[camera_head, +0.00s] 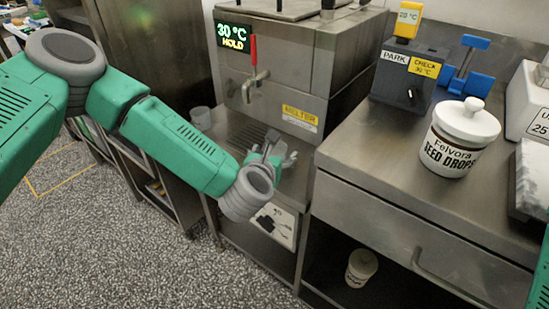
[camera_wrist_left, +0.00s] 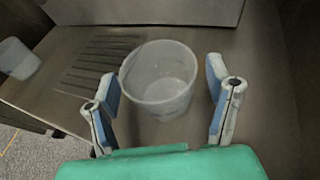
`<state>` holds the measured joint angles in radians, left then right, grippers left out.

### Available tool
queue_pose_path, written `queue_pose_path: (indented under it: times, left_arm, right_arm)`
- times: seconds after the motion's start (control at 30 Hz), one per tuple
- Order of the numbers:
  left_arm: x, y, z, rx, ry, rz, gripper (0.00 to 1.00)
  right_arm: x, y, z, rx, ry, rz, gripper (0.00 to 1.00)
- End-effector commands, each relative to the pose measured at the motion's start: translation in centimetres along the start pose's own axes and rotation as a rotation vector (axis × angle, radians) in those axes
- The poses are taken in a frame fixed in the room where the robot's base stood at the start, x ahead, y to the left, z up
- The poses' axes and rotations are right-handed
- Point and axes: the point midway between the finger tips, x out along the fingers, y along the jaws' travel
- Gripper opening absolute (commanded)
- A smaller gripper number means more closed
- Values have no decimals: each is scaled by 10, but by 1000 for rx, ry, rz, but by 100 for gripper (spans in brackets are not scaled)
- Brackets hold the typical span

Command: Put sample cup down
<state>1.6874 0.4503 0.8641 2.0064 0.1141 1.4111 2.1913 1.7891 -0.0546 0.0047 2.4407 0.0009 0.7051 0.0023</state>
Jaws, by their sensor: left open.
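A translucent sample cup (camera_wrist_left: 158,88) stands upright on the metal shelf beside the slotted drain area in the left wrist view. My left gripper (camera_wrist_left: 162,85) is open, with one finger on either side of the cup and a visible gap to each. In the head view my left gripper (camera_head: 280,150) is at the front of the melter, below and right of its tap; my own wrist hides most of that spot, and I cannot make out the cup there. My right gripper is not in view.
A second translucent cup (camera_wrist_left: 18,60) stands left on the shelf; it shows in the head view (camera_head: 201,117). The melter (camera_head: 290,60) with its tap (camera_head: 255,82) rises behind. A seed drops jar (camera_head: 460,138) and a PARK holder (camera_head: 408,75) stand on the right counter (camera_head: 385,175).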

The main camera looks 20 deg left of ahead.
Motion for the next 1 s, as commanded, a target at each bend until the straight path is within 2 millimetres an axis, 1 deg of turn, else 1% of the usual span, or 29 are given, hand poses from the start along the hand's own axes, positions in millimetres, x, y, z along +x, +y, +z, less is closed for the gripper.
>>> queue_pose_path:
  times: [0.07,0.1,0.17,0.2,0.23,0.33,0.37,0.53,0.63,0.77,0.9,1.0]
  left_arm:
    - [0,0,0,0,0,0,73]
    - [0,0,0,0,0,0,69]
    - [0,0,0,0,-1,0,48]
    - [0,0,0,0,-1,0,34]
    - [0,0,0,0,-1,0,23]
    - [0,0,0,0,-1,0,23]
    - [0,0,0,0,-1,0,19]
    - [-1,0,1,0,-1,0,19]
    - [-3,0,7,-1,-2,0,19]
    - [-10,0,28,-2,-4,-1,19]
    - [-21,0,57,-2,-4,-1,19]
    - [-27,0,74,-2,-4,0,19]
  right_arm:
    - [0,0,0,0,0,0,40]
    - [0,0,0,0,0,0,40]
    - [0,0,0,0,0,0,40]
    - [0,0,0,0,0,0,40]
    - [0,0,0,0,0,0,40]
    - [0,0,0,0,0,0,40]
    - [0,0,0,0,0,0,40]
    - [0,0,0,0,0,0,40]
    - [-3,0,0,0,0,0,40]
    - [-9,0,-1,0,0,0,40]
    - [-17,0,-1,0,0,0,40]
    - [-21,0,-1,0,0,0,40]
